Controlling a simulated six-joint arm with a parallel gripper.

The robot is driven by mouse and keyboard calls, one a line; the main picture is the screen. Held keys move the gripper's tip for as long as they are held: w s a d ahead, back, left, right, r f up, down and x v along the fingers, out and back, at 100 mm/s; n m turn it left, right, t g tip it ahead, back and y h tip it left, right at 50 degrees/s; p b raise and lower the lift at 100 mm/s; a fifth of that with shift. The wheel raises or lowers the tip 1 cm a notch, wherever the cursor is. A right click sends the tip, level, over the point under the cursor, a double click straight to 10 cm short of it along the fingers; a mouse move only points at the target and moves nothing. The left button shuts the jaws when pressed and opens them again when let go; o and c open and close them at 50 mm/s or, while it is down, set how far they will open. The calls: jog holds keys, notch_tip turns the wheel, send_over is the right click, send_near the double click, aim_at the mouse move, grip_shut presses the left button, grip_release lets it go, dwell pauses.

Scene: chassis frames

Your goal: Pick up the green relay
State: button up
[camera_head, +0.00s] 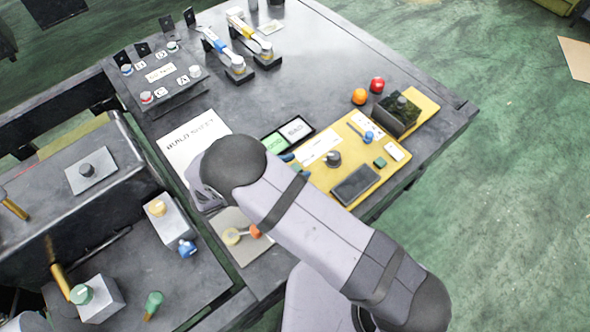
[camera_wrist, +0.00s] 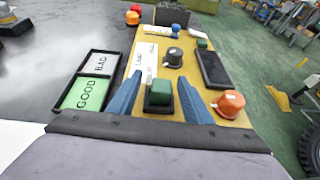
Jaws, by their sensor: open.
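A green block on a black base, which looks like the green relay (camera_wrist: 161,90), stands upright on the yellow board (camera_wrist: 178,72) in the wrist view. My gripper (camera_wrist: 161,78) is open, with one blue finger on each side of the block. Gaps show between the fingers and the block. In the head view my gripper (camera_head: 293,163) is over the left part of the yellow board (camera_head: 340,135), and my arm hides most of that spot. A second, smaller green block (camera_head: 380,162) lies farther along the board; it also shows in the wrist view (camera_wrist: 203,44).
An orange knob (camera_wrist: 229,104) stands close beside the right finger. A GOOD/BAD tray (camera_wrist: 94,80) is left of the fingers. A black knob (camera_wrist: 174,56), a dark slab (camera_wrist: 213,69) and a blue part (camera_head: 368,137) sit on the board.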

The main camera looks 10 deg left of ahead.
aim_at(308, 168)
jog(key=shift+p+x, duration=1)
jog(key=shift+x, duration=1)
jog(key=shift+w+d+f, duration=0.2)
jog(key=shift+w+d, duration=0.15)
jog(key=shift+d, duration=0.25)
grip_shut()
